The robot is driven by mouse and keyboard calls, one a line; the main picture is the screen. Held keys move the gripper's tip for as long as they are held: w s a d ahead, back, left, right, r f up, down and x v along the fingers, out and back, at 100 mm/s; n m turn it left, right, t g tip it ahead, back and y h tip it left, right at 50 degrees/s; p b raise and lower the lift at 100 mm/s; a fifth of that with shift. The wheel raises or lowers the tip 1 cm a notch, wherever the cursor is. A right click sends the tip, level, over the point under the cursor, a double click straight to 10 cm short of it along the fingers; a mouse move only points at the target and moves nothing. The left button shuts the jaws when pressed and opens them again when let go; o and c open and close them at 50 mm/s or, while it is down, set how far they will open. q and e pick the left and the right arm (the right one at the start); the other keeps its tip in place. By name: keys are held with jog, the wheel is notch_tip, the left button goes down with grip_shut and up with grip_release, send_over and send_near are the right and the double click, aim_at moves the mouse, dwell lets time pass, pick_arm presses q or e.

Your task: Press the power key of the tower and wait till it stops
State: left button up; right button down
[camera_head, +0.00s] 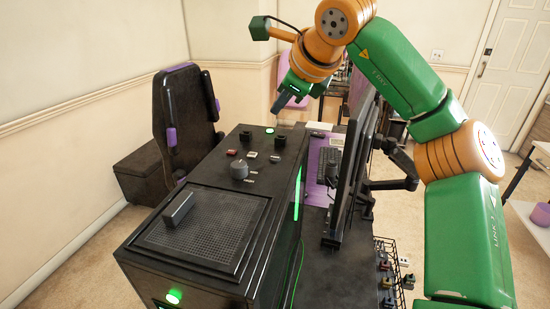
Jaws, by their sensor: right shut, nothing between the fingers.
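The tower (145,262) is a large black case in the foreground with a mesh panel on top. Its far top end carries a round green-lit button (270,130), a small red button (231,152), a grey knob (239,169) and black knobs (280,141). A green strip (297,193) glows on its right side, and a green light (173,296) glows at its near end. Which button is the power key, I cannot tell. My right gripper (277,108) is shut and empty, pointing down just beyond and above the green-lit button; they look apart. My left gripper is out of view.
A dark monitor (352,170) on a stand is right of the tower, close to my right arm. A keyboard (328,163) lies on a purple mat (316,189). A black chair (184,118) stands at the left. A wire basket (388,270) sits at the lower right.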

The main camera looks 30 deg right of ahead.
jog(key=b, duration=0.7)
send_over(279, 160)
notch_tip(279, 160, down, 8)
jog(key=shift+r, duration=0.2)
jog(key=shift+w+f+b, duration=0.1)
jog(key=shift+f+b, duration=0.2)
jog(key=shift+f, duration=0.25)
jog(key=shift+r, duration=0.1)
dwell(0.7)
jog(key=shift+f+b, duration=0.3)
jog(key=shift+f, duration=0.1)
jog(key=shift+f+b, duration=0.35)
jog(key=shift+f, duration=0.05)
dwell(0.4)
jog(key=shift+r+p, duration=0.8)
